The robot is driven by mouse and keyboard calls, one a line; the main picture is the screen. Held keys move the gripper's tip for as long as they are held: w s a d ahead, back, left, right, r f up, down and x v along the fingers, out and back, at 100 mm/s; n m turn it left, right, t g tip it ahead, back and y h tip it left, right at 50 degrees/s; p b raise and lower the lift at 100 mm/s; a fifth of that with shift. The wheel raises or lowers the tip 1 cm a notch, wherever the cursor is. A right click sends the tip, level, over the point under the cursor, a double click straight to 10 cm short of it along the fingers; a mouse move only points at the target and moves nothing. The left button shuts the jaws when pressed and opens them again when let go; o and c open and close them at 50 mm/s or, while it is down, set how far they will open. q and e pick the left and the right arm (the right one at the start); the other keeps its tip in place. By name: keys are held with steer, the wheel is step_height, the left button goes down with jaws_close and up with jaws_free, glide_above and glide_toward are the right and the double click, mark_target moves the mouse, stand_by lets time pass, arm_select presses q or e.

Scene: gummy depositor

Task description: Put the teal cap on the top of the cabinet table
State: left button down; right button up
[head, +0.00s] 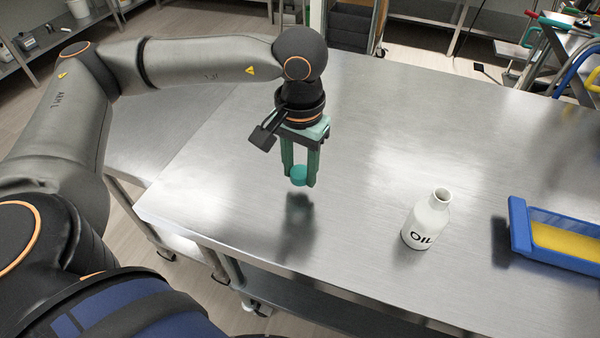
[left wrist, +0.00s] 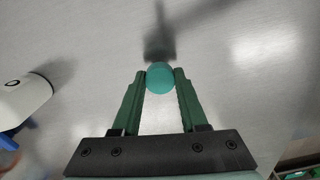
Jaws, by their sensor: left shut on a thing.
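The teal cap (head: 299,175) is held between the green fingers of my left gripper (head: 300,180), above the metal top of the cabinet table (head: 370,130). A shadow lies on the tabletop below it. In the left wrist view the round teal cap (left wrist: 160,78) sits between the two fingertips (left wrist: 160,76), which touch its sides. How high the cap is above the surface is hard to tell. My right gripper does not show.
A white bottle marked OIL (head: 428,220) stands on the table to the right of my left gripper. A blue tray with yellow contents (head: 519,225) lies at the right edge of view. The tabletop around the gripper is clear.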

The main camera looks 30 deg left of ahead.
mark_target(300, 172)
arm_select(q)
steer(key=shift+f, duration=0.95)
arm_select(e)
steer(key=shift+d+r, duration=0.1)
arm_select(q)
steer(key=shift+f+b, duration=0.45)
steer(key=shift+b, duration=0.1)
steer(key=shift+f, duration=0.2)
steer(key=shift+r, duration=0.1)
steer(key=shift+c, duration=2.2)
jaws_free()
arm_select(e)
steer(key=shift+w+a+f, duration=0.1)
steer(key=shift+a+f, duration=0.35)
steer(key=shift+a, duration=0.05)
arm_select(q)
steer(key=shift+r, duration=0.1)
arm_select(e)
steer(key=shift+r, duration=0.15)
